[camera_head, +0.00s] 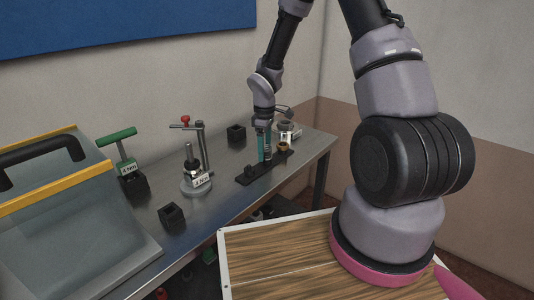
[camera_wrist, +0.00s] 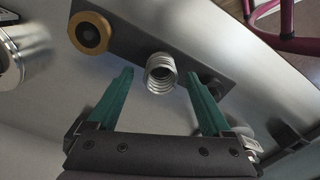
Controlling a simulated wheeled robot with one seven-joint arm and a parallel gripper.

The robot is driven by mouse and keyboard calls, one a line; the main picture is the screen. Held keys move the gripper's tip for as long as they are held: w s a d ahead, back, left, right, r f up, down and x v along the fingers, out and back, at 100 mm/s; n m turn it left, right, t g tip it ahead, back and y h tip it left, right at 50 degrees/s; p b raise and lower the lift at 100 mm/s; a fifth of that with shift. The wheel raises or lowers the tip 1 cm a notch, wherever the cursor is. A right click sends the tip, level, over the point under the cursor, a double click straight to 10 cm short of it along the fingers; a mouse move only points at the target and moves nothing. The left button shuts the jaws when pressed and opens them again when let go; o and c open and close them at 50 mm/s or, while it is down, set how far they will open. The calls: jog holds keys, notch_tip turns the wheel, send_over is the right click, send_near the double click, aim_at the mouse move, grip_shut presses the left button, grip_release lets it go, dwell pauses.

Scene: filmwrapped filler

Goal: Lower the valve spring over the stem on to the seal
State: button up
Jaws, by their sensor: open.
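A silver coil valve spring (camera_wrist: 160,73) shows in the wrist view on a dark bar-shaped holder (camera_wrist: 125,28). My gripper (camera_wrist: 159,75) has green fingers spread on either side of the spring, with a gap on both sides. In the head view my gripper (camera_head: 264,152) points down over the dark holder (camera_head: 245,179); the spring cannot be made out there. A round metal fixture (camera_head: 195,184) with an upright dark-topped part and a tag stands left of the holder. I cannot make out the valve stem or the seal clearly.
A tan ring (camera_wrist: 90,33) sits on the holder beside the spring. A red-knobbed post (camera_head: 204,150), small black blocks (camera_head: 172,216), a green-handled tool (camera_head: 117,136) and a silver device (camera_head: 286,128) stand on the metal bench (camera_head: 230,205).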

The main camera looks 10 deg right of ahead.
grip_shut()
